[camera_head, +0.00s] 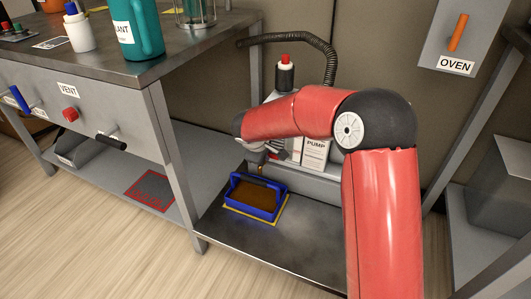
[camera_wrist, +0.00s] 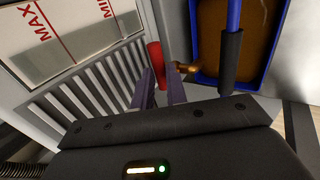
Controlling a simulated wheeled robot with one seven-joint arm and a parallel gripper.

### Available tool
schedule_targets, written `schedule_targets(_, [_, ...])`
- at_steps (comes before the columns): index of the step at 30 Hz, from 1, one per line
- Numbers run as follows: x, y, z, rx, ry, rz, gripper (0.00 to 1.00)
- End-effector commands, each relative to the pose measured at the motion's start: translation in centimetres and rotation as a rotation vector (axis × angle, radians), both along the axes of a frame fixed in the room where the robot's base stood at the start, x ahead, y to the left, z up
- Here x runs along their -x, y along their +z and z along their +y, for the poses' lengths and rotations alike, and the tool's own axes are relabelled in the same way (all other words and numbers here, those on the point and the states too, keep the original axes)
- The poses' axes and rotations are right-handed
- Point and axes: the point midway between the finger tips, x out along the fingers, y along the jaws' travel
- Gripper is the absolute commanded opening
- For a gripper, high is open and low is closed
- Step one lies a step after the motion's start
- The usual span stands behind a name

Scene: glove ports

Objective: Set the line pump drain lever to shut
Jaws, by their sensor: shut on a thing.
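The pump (camera_head: 316,150) is a pale box with a PUMP label on the lower shelf, partly hidden behind my arm. In the wrist view its slatted grille (camera_wrist: 95,90) and a MAX/MIN level window (camera_wrist: 70,30) show. A red lever handle (camera_wrist: 154,55) stands beside a brass drain spout (camera_wrist: 184,67). My gripper (camera_wrist: 161,78) is shut on the red lever, with its fingers on either side of the handle. In the head view my gripper (camera_head: 265,150) is small and partly hidden by my arm at the pump's front. The lever's pivot and exact setting cannot be made out.
A blue drip tray (camera_head: 232,201) of brown liquid, with a raised handle, sits on a yellow-edged mat below the spout. A black hose (camera_head: 322,48) rises behind the pump. The steel bench (camera_head: 160,65) stands left, the OVEN switch panel (camera_head: 460,38) right.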

Motion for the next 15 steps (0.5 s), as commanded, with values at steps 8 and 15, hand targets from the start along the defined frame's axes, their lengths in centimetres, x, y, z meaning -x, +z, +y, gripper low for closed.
schedule_targets(8, [-0.02,0.01,-0.03,-0.001,0.021,-0.001,0.0])
schedule_targets(15, [-0.03,0.0,-0.03,0.0,0.021,-0.001,0.36])
